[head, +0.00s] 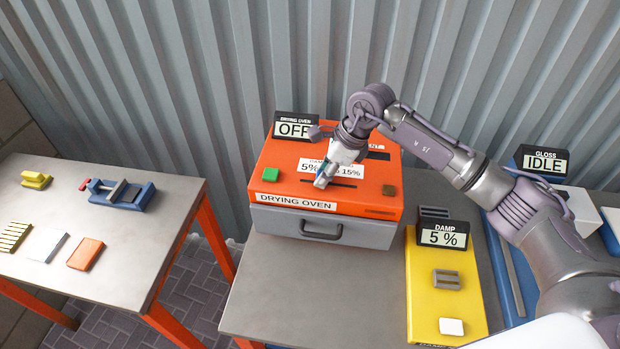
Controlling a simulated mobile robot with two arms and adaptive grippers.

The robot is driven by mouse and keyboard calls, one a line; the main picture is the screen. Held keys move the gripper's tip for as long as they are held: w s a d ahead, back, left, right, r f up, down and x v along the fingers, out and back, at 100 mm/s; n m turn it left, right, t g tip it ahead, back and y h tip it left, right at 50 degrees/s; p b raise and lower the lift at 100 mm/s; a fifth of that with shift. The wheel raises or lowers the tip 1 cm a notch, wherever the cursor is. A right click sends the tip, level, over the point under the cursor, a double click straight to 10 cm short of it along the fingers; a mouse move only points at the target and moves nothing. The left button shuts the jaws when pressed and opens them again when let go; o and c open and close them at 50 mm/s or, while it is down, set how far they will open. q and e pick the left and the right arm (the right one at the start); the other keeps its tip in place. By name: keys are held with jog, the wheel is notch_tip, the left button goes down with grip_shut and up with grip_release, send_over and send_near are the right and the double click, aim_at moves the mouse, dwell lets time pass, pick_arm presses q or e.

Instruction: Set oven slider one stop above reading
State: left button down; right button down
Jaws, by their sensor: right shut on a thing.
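The orange drying oven (275,190) stands on the right-hand table, with its display (294,130) reading OFF. A white scale label (311,168) on its top shows DAMP, 5% and 15%, partly covered by my gripper. A dark slot (344,185) runs just below the label. My right gripper (323,181) is shut at this slot's left part, on what seems to be the oven slider; the slider itself is hidden by the fingers. The yellow damp meter (421,289) has a display (443,237) reading 5 %. My left gripper is out of view.
A green button (270,174) and a brown button (389,190) flank the slot. The oven has a grey drawer (275,221) in front. A blue gloss unit (529,159) reads IDLE. The left table (130,245) holds a blue vise (132,195) and small pieces.

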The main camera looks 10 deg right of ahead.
jog(key=shift+s+d, duration=0.3)
jog(key=shift+d, duration=0.35)
jog(key=shift+d+r, duration=0.1)
jog(key=shift+d, duration=0.05)
jog(key=c, duration=1)
grip_release()
jog(key=shift+a, duration=0.2)
jog(key=shift+o, duration=0.6)
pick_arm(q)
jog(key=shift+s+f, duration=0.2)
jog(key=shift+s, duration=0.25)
pick_arm(e)
jog(key=shift+d, duration=0.15)
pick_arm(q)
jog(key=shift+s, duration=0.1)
pick_arm(e)
jog(key=v, duration=1.2)
